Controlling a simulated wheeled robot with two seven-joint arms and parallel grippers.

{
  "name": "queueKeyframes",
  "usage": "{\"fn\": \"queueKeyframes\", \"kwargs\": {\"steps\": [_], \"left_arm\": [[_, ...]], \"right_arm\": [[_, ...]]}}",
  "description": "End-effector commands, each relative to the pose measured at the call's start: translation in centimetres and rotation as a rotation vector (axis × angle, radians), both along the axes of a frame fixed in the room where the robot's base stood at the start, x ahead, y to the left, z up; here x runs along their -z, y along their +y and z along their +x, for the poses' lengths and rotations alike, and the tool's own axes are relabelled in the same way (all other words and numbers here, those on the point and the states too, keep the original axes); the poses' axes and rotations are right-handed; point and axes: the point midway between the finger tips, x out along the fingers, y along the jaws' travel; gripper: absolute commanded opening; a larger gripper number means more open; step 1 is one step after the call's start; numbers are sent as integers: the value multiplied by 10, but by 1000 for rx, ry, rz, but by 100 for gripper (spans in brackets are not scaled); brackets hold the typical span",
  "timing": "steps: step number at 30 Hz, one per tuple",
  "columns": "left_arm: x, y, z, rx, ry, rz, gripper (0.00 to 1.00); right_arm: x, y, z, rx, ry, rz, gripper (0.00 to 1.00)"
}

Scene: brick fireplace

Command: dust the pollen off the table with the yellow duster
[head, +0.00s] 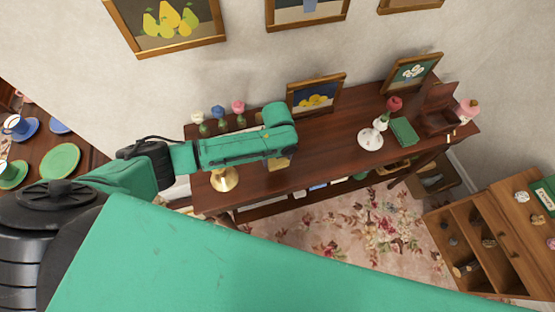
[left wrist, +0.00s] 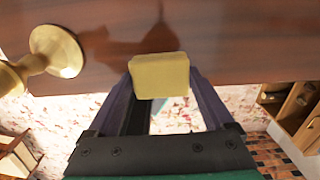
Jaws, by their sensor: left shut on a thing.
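The dark wooden table (head: 328,150) stands against the wall, and its top also shows in the left wrist view (left wrist: 230,40). The yellow duster (left wrist: 160,76) is a small block held between the fingers of my left gripper (left wrist: 162,88), which is shut on it. In the head view a bit of the duster (head: 281,164) shows below my green left arm, which hides most of the gripper. The duster is over the table's front part; whether it touches the top I cannot tell. I cannot make out any pollen. My right gripper is out of view.
A brass object (head: 224,179) stands near the duster, left of it. Small bud vases (head: 220,124) and a framed picture (head: 315,94) stand at the back. A white-based item (head: 370,138), a green book (head: 404,131) and a wooden box (head: 438,108) are at the right. The middle is clear.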

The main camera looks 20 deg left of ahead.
Motion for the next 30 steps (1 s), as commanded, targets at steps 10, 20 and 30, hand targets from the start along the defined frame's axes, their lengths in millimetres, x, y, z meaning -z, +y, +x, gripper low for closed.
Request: {"fn": "queueKeyframes", "kwargs": {"steps": [10, 20, 30], "left_arm": [[-9, 0, 1, 0, -2, -1, 42], [-31, 0, 0, 0, -1, -1, 42], [-30, 0, 0, 0, -1, -1, 42]], "right_arm": [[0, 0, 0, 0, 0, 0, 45], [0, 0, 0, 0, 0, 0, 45], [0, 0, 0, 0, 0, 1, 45]]}}
